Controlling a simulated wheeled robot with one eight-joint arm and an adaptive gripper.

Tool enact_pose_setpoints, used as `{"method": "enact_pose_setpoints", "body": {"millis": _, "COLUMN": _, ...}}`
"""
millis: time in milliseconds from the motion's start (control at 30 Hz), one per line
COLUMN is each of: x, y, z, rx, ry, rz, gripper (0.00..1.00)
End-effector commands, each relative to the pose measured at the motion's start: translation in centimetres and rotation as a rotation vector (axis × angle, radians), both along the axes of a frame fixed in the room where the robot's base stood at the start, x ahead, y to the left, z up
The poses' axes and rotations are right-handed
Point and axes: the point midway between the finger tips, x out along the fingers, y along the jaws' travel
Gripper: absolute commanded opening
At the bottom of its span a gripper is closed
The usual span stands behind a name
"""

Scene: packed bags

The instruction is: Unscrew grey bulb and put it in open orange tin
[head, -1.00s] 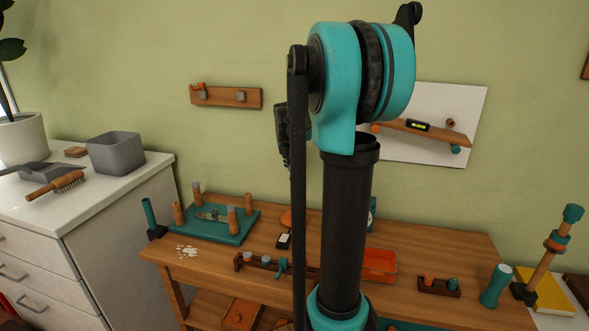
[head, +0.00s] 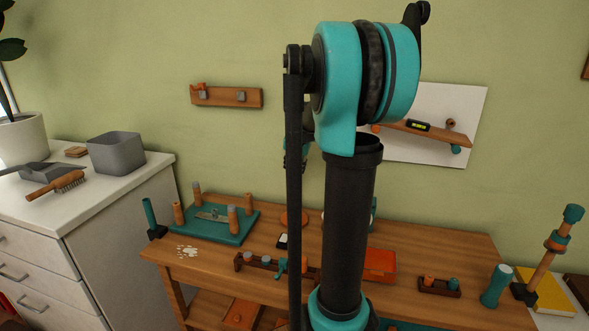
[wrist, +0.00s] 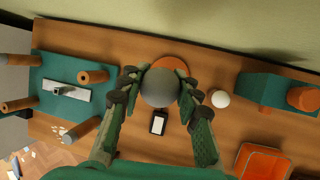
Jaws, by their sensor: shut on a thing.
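The grey bulb (wrist: 159,88) is a round ball between my gripper's fingertips (wrist: 158,92) in the wrist view. The fingers press on it from both sides. An orange disc (wrist: 172,65) shows partly behind it, and the bulb's underside is hidden. In the head view this disc (head: 293,217) lies on the table, partly behind my arm, with no bulb visible on it. The orange tin (wrist: 265,148) is at the lower right in the wrist view, cut by the edge. In the head view the tin (head: 380,264) is right of my arm.
A white ball (wrist: 220,98) and a teal box (wrist: 262,88) with an orange knob stand right of the bulb. A teal board (wrist: 68,75) with upright pegs is at left. A small black-framed white item (wrist: 158,124) lies nearby. Bare table (head: 440,245) lies right of the tin.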

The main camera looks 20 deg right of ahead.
Motion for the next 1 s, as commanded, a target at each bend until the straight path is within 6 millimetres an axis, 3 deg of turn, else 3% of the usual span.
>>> {"method": "enact_pose_setpoints", "body": {"millis": 100, "x": -0.03, "y": 0.04, "z": -0.03, "rx": 0.001, "ry": 0.001, "rz": -0.001, "gripper": 0.0}}
{"method": "enact_pose_setpoints", "body": {"millis": 133, "x": -0.03, "y": 0.04, "z": -0.03, "rx": 0.001, "ry": 0.001, "rz": -0.001, "gripper": 0.34}}
{"method": "enact_pose_setpoints", "body": {"millis": 233, "x": -0.03, "y": 0.04, "z": -0.03, "rx": 0.001, "ry": 0.001, "rz": -0.002, "gripper": 0.46}}
{"method": "enact_pose_setpoints", "body": {"millis": 567, "x": 0.0, "y": 0.08, "z": -0.02, "rx": 0.001, "ry": 0.001, "rz": -0.024, "gripper": 0.46}}
{"method": "enact_pose_setpoints", "body": {"millis": 1000, "x": -0.01, "y": 0.0, "z": -0.01, "rx": 0.0, "ry": 0.0, "rz": -0.309, "gripper": 0.46}}
